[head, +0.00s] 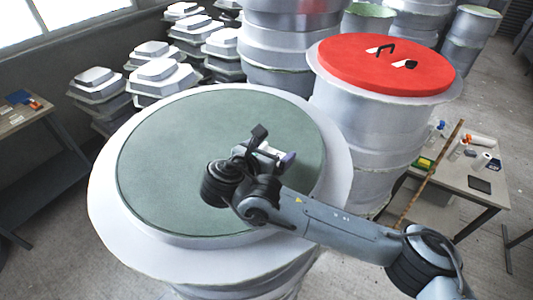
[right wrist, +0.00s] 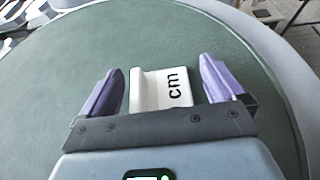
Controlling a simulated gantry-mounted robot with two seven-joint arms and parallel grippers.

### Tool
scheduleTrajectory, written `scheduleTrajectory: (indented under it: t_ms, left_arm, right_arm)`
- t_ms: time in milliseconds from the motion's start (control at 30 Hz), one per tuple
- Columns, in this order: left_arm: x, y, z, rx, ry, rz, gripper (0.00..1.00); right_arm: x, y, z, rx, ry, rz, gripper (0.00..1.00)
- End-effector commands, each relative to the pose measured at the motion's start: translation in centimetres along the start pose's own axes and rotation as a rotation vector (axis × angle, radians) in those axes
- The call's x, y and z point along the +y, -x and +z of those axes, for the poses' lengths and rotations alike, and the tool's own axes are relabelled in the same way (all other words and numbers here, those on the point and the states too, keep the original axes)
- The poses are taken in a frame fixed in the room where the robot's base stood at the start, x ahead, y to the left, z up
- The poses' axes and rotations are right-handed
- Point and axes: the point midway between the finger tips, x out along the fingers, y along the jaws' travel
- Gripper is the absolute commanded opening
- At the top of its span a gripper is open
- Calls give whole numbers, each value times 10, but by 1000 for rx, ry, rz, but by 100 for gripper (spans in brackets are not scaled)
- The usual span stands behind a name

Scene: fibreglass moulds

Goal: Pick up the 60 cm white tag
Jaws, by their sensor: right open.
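The white tag (right wrist: 160,92) lies on the green round mould top (right wrist: 60,75), with black letters "cm" showing sideways. Any number on it is hidden behind my gripper's dark front bar in the right wrist view. My right gripper (right wrist: 160,68) is open, with one purple finger on each side of the tag and a gap to each. In the head view my right gripper (head: 274,154) is over the right part of the green top (head: 165,150), and hides most of the tag there. My left gripper is not in view.
A red round lid (head: 345,62) with white and black pieces tops a silver mould behind right. Stacked white moulds (head: 165,82) stand at the back left. A bench (head: 480,185) with bottles is at the right, a desk (head: 20,115) at the left. The green top is otherwise clear.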

Motion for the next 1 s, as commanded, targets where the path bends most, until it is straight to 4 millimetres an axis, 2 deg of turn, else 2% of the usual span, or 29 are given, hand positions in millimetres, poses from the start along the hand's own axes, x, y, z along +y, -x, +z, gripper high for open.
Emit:
scheduleTrajectory:
  t_ms: [233,600,1000]
  left_arm:
    - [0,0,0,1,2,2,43]
    - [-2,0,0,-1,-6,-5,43]
    - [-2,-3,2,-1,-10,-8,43]
  right_arm:
    - [0,-1,0,0,1,-1,94]
    - [0,0,0,0,1,-1,38]
    - [0,1,3,0,0,0,36]
